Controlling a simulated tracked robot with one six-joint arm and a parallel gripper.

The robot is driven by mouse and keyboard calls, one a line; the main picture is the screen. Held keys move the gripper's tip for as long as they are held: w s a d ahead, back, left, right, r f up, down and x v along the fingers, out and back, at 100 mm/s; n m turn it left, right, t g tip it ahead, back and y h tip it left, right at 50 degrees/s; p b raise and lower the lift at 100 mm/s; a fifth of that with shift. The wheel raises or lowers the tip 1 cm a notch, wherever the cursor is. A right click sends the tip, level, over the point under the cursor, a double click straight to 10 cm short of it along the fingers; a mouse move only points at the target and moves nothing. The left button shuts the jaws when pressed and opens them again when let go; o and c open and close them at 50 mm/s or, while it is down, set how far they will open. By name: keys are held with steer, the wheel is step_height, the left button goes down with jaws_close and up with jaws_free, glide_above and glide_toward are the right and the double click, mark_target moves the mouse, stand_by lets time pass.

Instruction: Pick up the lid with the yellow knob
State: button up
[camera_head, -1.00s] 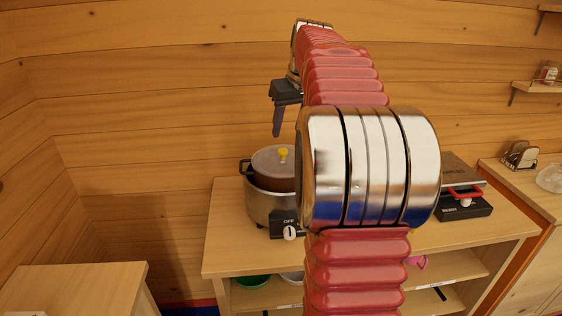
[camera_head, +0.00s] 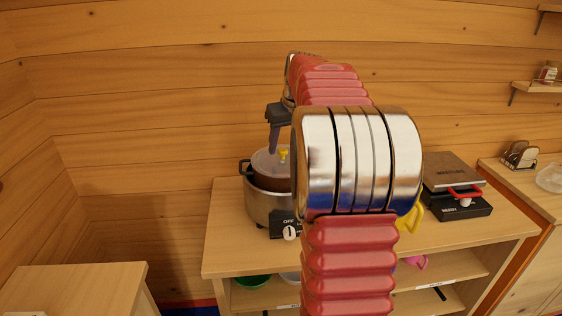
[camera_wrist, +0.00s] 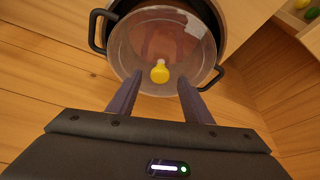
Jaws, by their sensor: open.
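The lid (camera_head: 266,163) is a see-through disc with a yellow knob (camera_head: 283,154), lying on a dark pot with side handles on the counter. In the wrist view the lid (camera_wrist: 140,50) shows from above, with its yellow knob (camera_wrist: 160,72) near the rim closest to me. My gripper (camera_wrist: 156,88) is open and empty, its two dark fingers on either side of the knob in the picture. In the head view my gripper (camera_head: 273,150) is just above the lid, beside the knob. I cannot tell whether the fingers touch the lid.
The pot (camera_head: 262,207) stands in front of a log wall at the counter's (camera_head: 225,245) left part. A hot plate or grill with a red handle (camera_head: 457,200) is to the right. A yellow object (camera_head: 411,219) is partly hidden behind my arm. A shelf below holds a green bowl (camera_head: 253,282).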

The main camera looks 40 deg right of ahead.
steer(key=shift+w+f, duration=0.25)
steer(key=shift+f, duration=0.35)
jaws_close()
stand_by(0.4)
